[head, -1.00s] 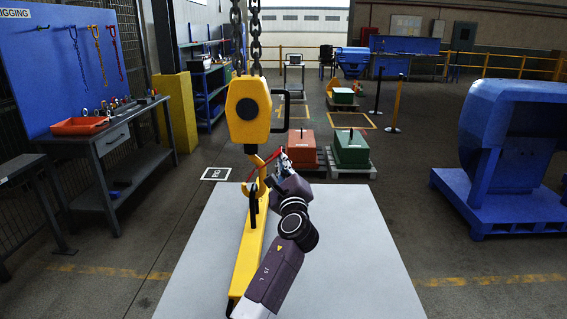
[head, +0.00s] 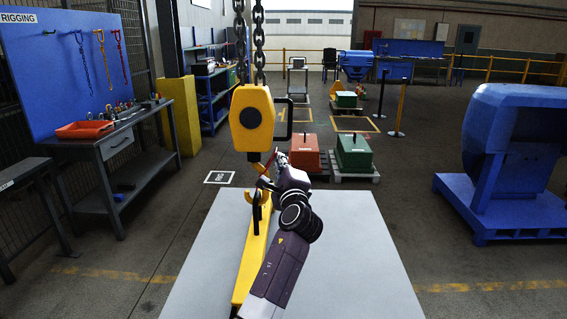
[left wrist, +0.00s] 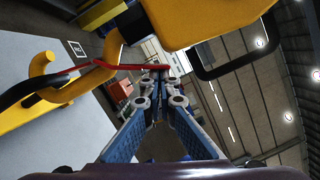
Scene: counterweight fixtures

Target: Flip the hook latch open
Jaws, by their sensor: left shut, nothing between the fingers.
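The yellow hook (left wrist: 112,50) hangs under the yellow hoist block (head: 252,118) and curves to an upturned tip in the left wrist view. The red latch (left wrist: 88,68) runs across the hook's mouth toward my left fingertips. A black ring (left wrist: 20,89) passes at the hook; it stands on the yellow beam (head: 252,262). My left gripper (head: 276,160) is shut and empty, just right of the hook. Its fingertips (left wrist: 155,78) are close to the latch's outer end; I cannot tell whether they touch. My right gripper is not in view.
The grey table (head: 355,255) carries the beam and is clear at right. A black handle (head: 291,118) juts from the block's right side. Chains (head: 259,45) hold the block.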

